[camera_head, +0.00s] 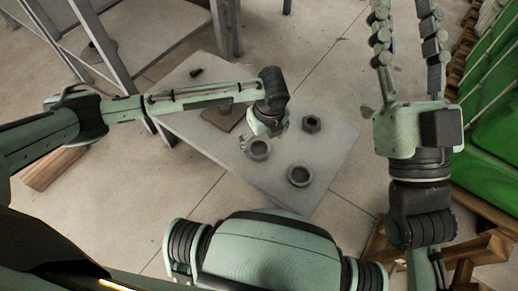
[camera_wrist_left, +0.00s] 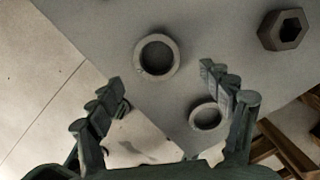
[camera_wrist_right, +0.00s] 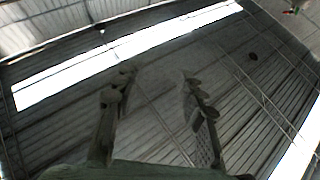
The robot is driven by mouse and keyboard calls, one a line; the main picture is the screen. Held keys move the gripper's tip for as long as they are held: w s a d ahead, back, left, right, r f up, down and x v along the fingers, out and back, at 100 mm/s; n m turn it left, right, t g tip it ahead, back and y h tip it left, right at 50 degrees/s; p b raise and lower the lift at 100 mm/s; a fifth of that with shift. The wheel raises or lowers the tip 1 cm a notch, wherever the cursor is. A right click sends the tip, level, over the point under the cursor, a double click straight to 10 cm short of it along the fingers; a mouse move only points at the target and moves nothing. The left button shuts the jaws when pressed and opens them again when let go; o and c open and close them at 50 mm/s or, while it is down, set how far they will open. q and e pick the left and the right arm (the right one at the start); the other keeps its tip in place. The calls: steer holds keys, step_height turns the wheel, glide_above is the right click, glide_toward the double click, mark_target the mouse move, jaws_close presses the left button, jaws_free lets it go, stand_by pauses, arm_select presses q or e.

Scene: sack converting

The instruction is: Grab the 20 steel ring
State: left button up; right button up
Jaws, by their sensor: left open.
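Two grey steel rings lie flat on the grey tabletop. The nearer one to my left gripper is the left ring (camera_head: 259,149), seen whole in the left wrist view (camera_wrist_left: 157,57). The right ring (camera_head: 299,175) is close to the table's front edge and shows beside a finger in the left wrist view (camera_wrist_left: 205,116). No size marking is readable, so I cannot tell which is the 20 ring. My left gripper (camera_wrist_left: 160,77) is open and empty, pointing down above the left ring. My right gripper (camera_head: 404,15) is open and empty, raised right of the table.
A dark hex nut (camera_head: 311,124) lies on the table (camera_head: 335,155), right of my left gripper. A brown plate (camera_head: 222,117) lies partly under my left arm, and a dark bolt (camera_head: 196,72) lies farther back. Green sacks (camera_head: 490,120) on wooden pallets stand at the right.

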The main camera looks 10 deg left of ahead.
mark_target(259, 150)
arm_select(q)
steer(key=f, duration=0.1)
steer(key=f+b, duration=0.1)
steer(key=f, duration=0.1)
steer(key=a+f, duration=0.1)
steer(key=shift+w+f+b, duration=0.25)
steer(key=shift+w+b, duration=0.1)
steer(key=shift+b, duration=0.05)
steer(key=shift+f, duration=0.35)
steer(key=c, duration=1.5)
arm_select(e)
steer(key=s+d+r+t, duration=0.1)
steer(key=s+r+t, duration=0.1)
steer(key=r+t, duration=0.1)
steer(key=shift+s+d+y, duration=0.3)
steer(key=shift+d, duration=0.05)
arm_select(q)
steer(key=shift+r, duration=0.1)
